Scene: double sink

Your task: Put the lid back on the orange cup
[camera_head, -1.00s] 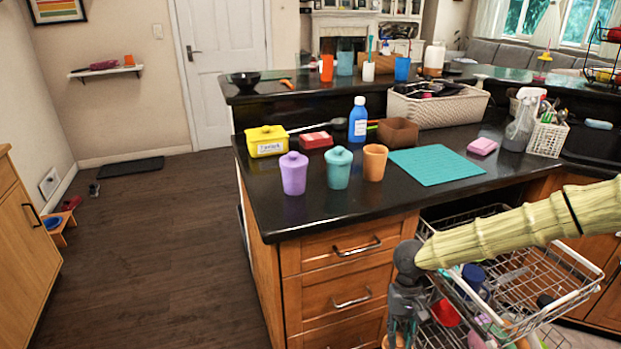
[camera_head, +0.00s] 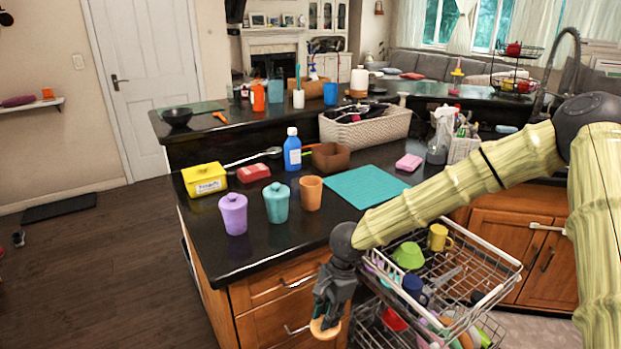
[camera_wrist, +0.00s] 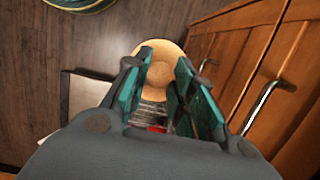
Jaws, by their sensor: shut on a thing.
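The orange cup (camera_head: 311,192) stands upright and without a lid on the black counter. It is beside the lidded teal cup (camera_head: 277,202) and the lidded purple cup (camera_head: 233,213). My gripper (camera_head: 325,318) hangs low in front of the drawers, below the counter top. It is shut on the orange lid (camera_head: 322,329). In the wrist view the lid (camera_wrist: 160,66) shows as a pale orange disc between the two teal fingertips. The cup is out of the wrist view.
A wire dish rack (camera_head: 480,270) with dishes stands close right of my gripper. The teal mat (camera_head: 365,187), brown box (camera_head: 331,157) and blue bottle (camera_head: 292,150) surround the orange cup at the back and right. Bare counter lies in front of it.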

